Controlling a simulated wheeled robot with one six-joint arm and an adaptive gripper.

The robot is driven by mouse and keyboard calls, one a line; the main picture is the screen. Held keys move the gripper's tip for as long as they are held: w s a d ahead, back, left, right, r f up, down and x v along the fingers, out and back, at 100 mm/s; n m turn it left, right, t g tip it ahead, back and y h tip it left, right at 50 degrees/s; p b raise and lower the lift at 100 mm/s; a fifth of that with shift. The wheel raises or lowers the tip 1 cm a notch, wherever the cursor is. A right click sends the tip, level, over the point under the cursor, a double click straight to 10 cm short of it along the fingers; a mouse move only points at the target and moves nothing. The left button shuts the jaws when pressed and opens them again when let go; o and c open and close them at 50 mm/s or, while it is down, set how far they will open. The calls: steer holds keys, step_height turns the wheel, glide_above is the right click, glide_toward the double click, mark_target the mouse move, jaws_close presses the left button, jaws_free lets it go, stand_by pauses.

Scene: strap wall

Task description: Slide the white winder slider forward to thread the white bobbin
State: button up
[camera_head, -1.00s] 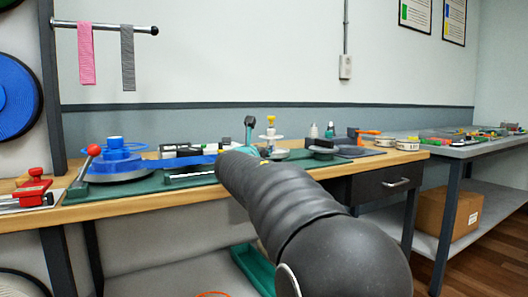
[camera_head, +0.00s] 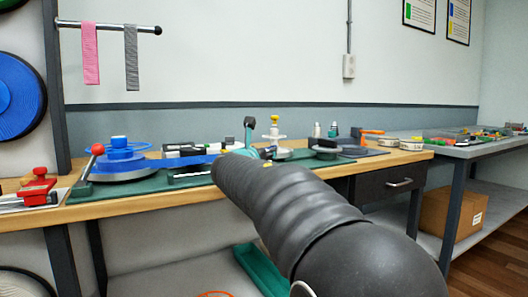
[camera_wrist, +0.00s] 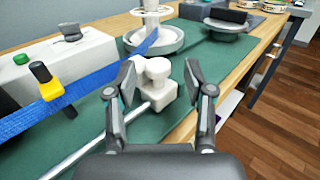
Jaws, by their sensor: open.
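The white winder slider (camera_wrist: 157,88) is a small white block with a round knob on top, seated on a metal rod over the green mat. My gripper (camera_wrist: 160,71) is open, with one finger on each side of the slider's knob; I cannot tell if either finger touches it. Just beyond, the white bobbin (camera_wrist: 151,18) stands upright on a round grey base, with the blue strap running up to its near left. In the head view the bobbin (camera_head: 274,132) shows past my arm, which hides the slider and most of my gripper.
The blue strap (camera_wrist: 75,101) passes a yellow-and-black post (camera_wrist: 46,80) and a white box (camera_wrist: 78,52) on the left. A grey disc with a black block (camera_wrist: 229,22) stands beyond on the right. The wooden bench edge (camera_wrist: 183,131) is close on the right.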

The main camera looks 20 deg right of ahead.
steer(key=v, duration=0.8)
steer(key=shift+s+a, duration=0.15)
steer(key=shift+s, duration=0.05)
steer(key=s+d+f+m+g+y+p, duration=0.1)
steer(key=s+f+m+g+y+p, duration=0.15)
steer(key=s+f+m, duration=0.65)
steer(key=s+f+m+g+y+p, duration=0.15)
steer(key=s+f+m+g, duration=0.25)
steer(key=s+m, duration=0.45)
steer(key=s+a+f+m+g+y+p, duration=0.1)
steer(key=s+a+f+m+y, duration=0.2)
steer(key=s, duration=0.5)
steer(key=s+a+f+m+g+y, duration=0.1)
steer(key=s+a+f+m+y, duration=0.3)
steer(key=s+a+f+m, duration=0.2)
step_height(320, 180, down, 2)
steer(key=shift+s+a+f+m+p, duration=0.1)
steer(key=shift+s+a+m+p, duration=0.25)
steer(key=shift+s+m, duration=0.75)
steer(key=shift+s, duration=0.15)
